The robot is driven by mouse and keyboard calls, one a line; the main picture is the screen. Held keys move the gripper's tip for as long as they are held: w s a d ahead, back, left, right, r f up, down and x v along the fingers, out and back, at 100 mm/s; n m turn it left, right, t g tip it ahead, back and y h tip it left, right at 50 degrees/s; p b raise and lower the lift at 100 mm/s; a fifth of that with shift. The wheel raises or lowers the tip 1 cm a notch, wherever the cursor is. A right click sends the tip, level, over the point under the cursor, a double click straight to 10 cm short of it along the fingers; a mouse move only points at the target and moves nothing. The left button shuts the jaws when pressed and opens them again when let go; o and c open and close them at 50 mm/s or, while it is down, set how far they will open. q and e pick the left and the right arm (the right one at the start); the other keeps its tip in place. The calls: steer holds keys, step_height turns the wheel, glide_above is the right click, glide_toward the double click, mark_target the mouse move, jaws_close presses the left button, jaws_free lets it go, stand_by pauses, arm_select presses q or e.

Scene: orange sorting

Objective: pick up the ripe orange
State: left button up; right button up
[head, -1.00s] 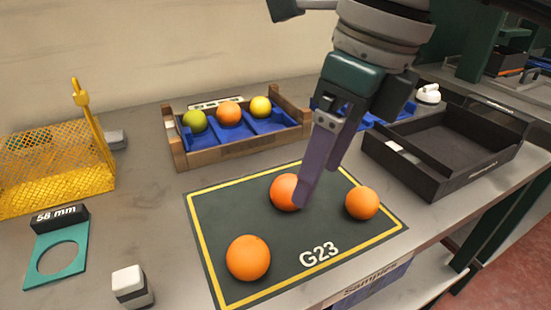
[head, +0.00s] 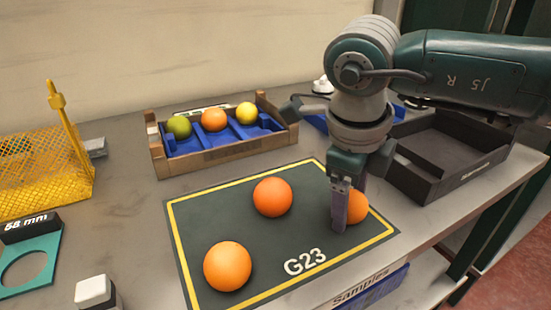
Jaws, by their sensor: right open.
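Three oranges lie on the dark mat (head: 300,225) marked G23. One orange (head: 227,266) is at the front left, one orange (head: 272,197) is near the middle, and one orange (head: 357,207) is at the right. My right gripper (head: 343,222) points down at the right orange. Its purple fingers cover the left part of that orange. The jaws are open, and I cannot tell whether a finger touches the fruit. The oranges look alike in colour. My left gripper is not in view.
A wooden crate (head: 225,155) with blue compartments holds a green fruit (head: 179,127), an orange fruit (head: 214,119) and a yellow one (head: 247,113). A black tray (head: 415,188) stands behind my right arm. A yellow mesh basket (head: 40,172) and teal ring gauge (head: 30,262) are at left.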

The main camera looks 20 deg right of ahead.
steer(key=shift+c, duration=0.4)
steer(key=c, duration=1.1)
